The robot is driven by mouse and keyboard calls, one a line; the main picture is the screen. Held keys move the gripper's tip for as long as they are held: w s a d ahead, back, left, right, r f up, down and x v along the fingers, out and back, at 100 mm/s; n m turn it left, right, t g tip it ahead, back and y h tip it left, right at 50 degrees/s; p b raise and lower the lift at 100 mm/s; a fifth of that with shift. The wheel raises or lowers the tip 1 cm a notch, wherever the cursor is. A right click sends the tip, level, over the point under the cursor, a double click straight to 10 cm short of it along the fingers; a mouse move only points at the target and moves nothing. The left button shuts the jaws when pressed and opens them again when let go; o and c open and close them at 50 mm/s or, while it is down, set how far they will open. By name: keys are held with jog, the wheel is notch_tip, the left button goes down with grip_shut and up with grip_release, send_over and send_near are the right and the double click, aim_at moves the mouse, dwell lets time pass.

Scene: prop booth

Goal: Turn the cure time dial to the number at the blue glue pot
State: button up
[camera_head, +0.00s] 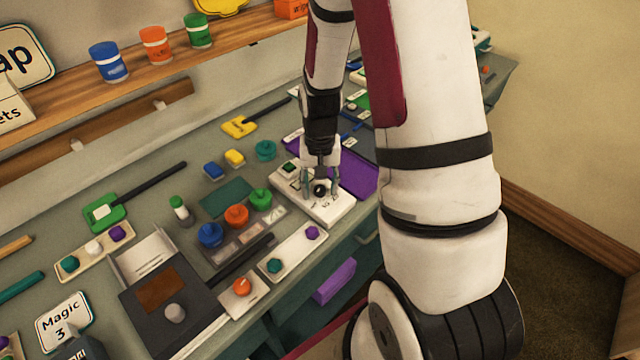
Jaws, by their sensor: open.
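My gripper (320,188) points down over a white box (327,212), with its fingers apart on either side of a black dial (320,190). I cannot tell if the fingers touch the dial, and its markings are too small to read. A blue pot (210,235) stands on the bench beside an orange pot (236,216) and a green pot (261,199), with small plates (249,236) in front whose writing is unreadable. Another blue pot (108,62) with a white label stands on the shelf. A smaller white box with an orange dial (242,286) sits nearer.
A purple mat (357,178) lies right of the white box. A pale tray (297,252) with green and purple knobs and a dark grey device (170,305) lie nearer. A "Magic 3" sign (63,321) stands lower left. My arm hides the bench's right part.

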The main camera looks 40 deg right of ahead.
grip_shut()
jog(key=shift+n, duration=0.3)
jog(key=n+p, duration=0.1)
jog(key=n, duration=0.3)
jog(key=shift+n+p, duration=0.3)
jog(key=shift+p, duration=0.05)
jog(key=shift+n+p, duration=0.75)
jog(key=shift+n, duration=1.45)
grip_release()
